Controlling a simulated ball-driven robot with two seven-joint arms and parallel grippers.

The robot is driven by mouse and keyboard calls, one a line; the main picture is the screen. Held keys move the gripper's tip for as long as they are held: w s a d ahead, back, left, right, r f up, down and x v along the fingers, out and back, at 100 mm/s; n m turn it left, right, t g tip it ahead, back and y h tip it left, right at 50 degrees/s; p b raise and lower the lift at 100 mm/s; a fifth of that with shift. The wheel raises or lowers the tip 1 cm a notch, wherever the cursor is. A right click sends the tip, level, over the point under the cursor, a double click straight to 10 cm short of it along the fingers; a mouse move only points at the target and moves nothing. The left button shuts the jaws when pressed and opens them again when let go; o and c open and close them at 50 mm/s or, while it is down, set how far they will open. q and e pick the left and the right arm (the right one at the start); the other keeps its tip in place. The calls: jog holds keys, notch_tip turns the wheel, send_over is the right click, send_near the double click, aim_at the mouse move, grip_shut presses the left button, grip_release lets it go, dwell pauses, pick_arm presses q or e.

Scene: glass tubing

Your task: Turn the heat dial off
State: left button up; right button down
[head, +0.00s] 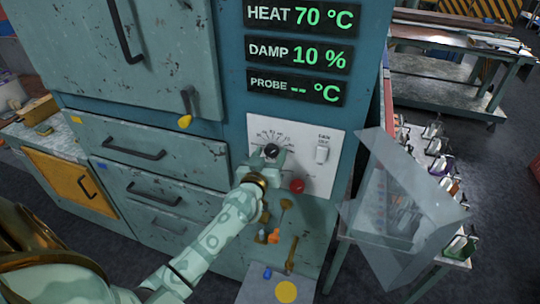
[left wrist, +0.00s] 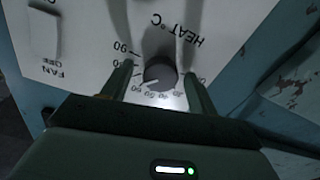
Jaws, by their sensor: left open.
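The heat dial (head: 271,151) is a small black knob on a white control panel (head: 318,180) with a printed scale. It shows larger in the left wrist view (left wrist: 159,74), where the panel appears upside down. My left gripper (head: 268,160) is at the dial. In the left wrist view its two fingers (left wrist: 160,85) stand apart, one on each side of the knob, with a visible gap to each. The display above reads HEAT 70 °C (head: 298,17). My right gripper is not in view.
A fan switch (head: 321,154) and a red knob (head: 297,186) sit on the same panel, right of the dial. Several small levers (head: 284,207) stick out below. A cabinet handle (head: 185,105) hangs at upper left.

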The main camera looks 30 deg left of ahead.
pick_arm(q)
jog(key=shift+w+a, duration=0.1)
jog(key=shift+w, duration=0.15)
jog(key=shift+c, duration=0.3)
jog(key=c, duration=0.9)
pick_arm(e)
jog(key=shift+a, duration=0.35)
